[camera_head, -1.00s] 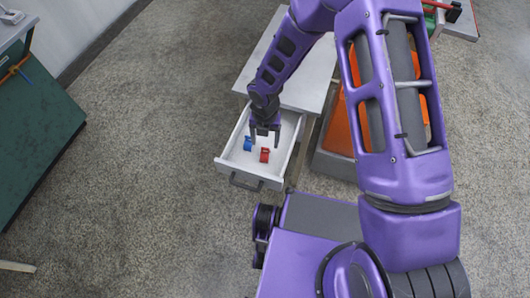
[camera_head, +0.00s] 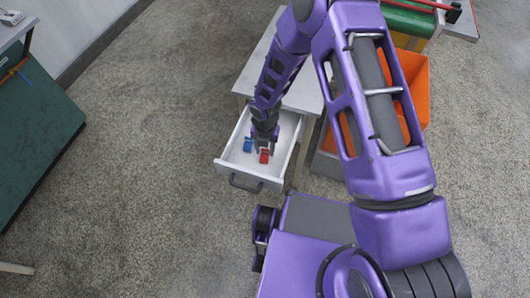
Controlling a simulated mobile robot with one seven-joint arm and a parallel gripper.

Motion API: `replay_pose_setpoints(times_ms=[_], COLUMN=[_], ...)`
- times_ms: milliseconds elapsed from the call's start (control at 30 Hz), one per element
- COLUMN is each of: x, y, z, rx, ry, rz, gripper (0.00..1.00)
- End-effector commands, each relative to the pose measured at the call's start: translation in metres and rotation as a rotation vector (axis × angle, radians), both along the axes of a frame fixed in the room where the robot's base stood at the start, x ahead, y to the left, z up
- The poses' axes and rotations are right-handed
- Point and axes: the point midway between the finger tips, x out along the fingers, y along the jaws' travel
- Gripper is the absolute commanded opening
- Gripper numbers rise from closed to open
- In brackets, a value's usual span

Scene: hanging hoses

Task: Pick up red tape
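The red tape (camera_head: 264,157) is a small red item inside the open white drawer (camera_head: 232,168). A small blue item (camera_head: 247,145) lies just to its left. My gripper (camera_head: 264,146) points down into the drawer, right at the red tape, and its fingers partly cover the tape's upper part. The fingers are small and overlap the tape, so I cannot tell whether they are apart around it or touching it.
The drawer is pulled out of a white-topped cabinet (camera_head: 302,92). An orange bin (camera_head: 415,85) stands right of the cabinet. A green panel (camera_head: 40,130) stands at the left. The floor (camera_head: 140,190) between is clear.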

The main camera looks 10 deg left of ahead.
Motion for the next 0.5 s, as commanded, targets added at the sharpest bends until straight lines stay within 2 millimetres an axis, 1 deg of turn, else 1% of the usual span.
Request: replay_pose_setpoints(times_ms=[33,167,200,233,500], x=[0.0000,0.0000,0.0000,0.0000,0.0001], y=[0.0000,0.0000,0.0000,0.0000,0.0000], z=[0.0001,0.0002,0.0002,0.0002,0.0008], rx=[0.000,0.000,0.000,0.000,0.000], ry=[0.000,0.000,0.000,0.000,0.000], rz=[0.000,0.000,0.000,0.000,0.000], gripper=[0.33,0.10,0.02,0.00,0.00])
